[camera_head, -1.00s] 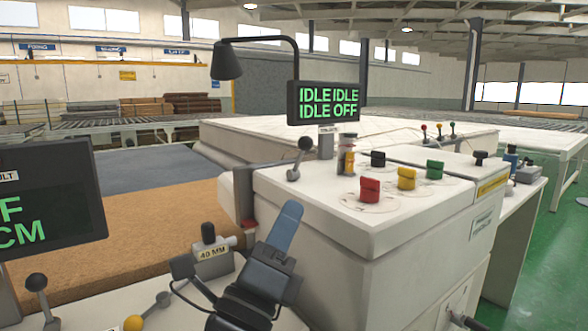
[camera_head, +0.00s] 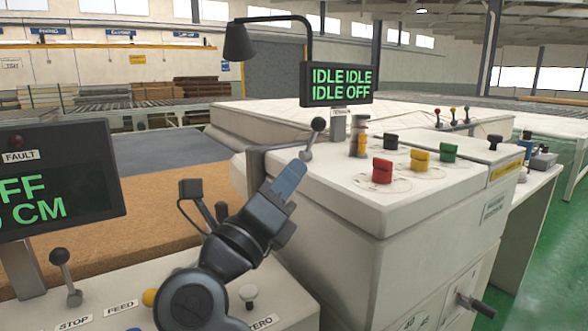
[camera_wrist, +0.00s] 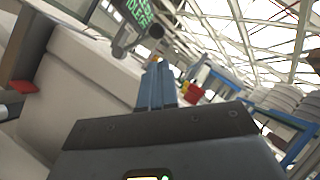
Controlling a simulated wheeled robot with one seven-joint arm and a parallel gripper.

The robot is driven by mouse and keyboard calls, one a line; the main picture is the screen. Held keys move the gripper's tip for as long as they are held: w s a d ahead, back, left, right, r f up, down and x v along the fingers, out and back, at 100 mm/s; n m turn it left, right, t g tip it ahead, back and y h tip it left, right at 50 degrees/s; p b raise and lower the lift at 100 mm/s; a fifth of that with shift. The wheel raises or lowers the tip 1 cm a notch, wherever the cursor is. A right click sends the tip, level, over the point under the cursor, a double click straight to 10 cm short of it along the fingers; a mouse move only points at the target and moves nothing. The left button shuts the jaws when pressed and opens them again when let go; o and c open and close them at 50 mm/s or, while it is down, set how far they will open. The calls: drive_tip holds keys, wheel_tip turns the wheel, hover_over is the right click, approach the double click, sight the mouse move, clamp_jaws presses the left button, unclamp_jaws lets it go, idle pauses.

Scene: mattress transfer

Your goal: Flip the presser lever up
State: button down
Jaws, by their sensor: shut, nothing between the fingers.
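A small lever with a black ball knob (camera_head: 318,125) stands on the near left corner of the white machine housing (camera_head: 345,205). Its stem leans up and slightly right; no label naming it as the presser lever is readable. My gripper (camera_head: 291,176) is shut and empty, its blue fingers pointing up toward the lever's base, just below and left of it. In the wrist view, the shut blue fingers (camera_wrist: 157,85) point toward the lever (camera_wrist: 156,32). Whether they touch it cannot be told.
Red (camera_head: 382,171), yellow (camera_head: 420,160) and green (camera_head: 449,152) knobs sit right of the lever. A display (camera_head: 338,85) stands behind it. Another black-knobbed lever (camera_head: 61,257) is on the near left panel, below a dark screen (camera_head: 60,185). A brown mat (camera_head: 110,220) lies left.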

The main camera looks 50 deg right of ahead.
sight(314, 135)
drive_tip(key=p+x, duration=0.1)
drive_tip(key=x, duration=0.7)
drive_tip(key=shift+p, duration=0.35)
